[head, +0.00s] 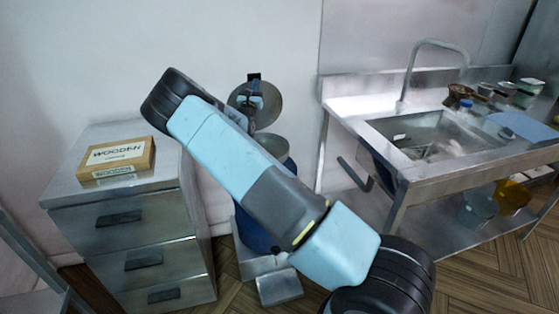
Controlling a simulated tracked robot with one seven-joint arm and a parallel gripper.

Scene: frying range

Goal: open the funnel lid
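A blue drum (255,235) stands against the wall, mostly hidden behind my arm. A grey metal funnel (272,146) sits on top of it, and its left part is hidden by my arm. The round grey funnel lid (268,98) stands steeply raised above the funnel, so it appears open. My arm crosses the picture, and its far end seems to come to the lid. My gripper (255,88) seems to be the small dark and light-blue part in front of the lid. It is too small and covered to tell whether it touches the lid or is open.
A metal drawer cabinet (125,225) with a cardboard box (117,160) on top stands at the left. A steel sink table (345,108) stands at the right, with items at its back. A small metal step (279,287) lies before the drum.

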